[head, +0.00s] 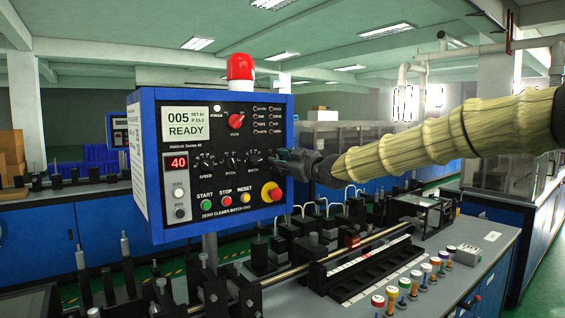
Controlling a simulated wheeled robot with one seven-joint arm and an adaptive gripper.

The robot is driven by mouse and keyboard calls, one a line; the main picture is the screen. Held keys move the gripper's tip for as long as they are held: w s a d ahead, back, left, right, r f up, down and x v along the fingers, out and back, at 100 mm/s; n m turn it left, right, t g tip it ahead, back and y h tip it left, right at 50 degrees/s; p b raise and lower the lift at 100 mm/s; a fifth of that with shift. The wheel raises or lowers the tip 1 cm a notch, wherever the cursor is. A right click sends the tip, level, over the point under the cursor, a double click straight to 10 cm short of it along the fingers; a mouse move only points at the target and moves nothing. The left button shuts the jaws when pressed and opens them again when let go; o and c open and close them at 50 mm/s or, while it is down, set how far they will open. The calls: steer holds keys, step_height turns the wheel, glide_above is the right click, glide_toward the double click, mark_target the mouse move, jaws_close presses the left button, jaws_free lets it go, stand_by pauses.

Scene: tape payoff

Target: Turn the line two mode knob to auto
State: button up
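Black knobs sit in a row below: speed (206,163), pitch (232,161) and batch (254,160). I cannot tell which knob is the line two mode knob. My gripper (277,163) comes in from the right at the box's right edge, close to the batch knob. I cannot tell whether it touches that knob or how far its fingers are apart.
A red beacon (240,68) tops the box. Below the knobs are green start (206,205), red stop (226,201), yellow reset (244,197) and a large red button (272,193). A grey bench (470,285) holds rails, posts and several coloured pegs. Another panel (119,131) stands behind left.

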steer(key=v, duration=1.2)
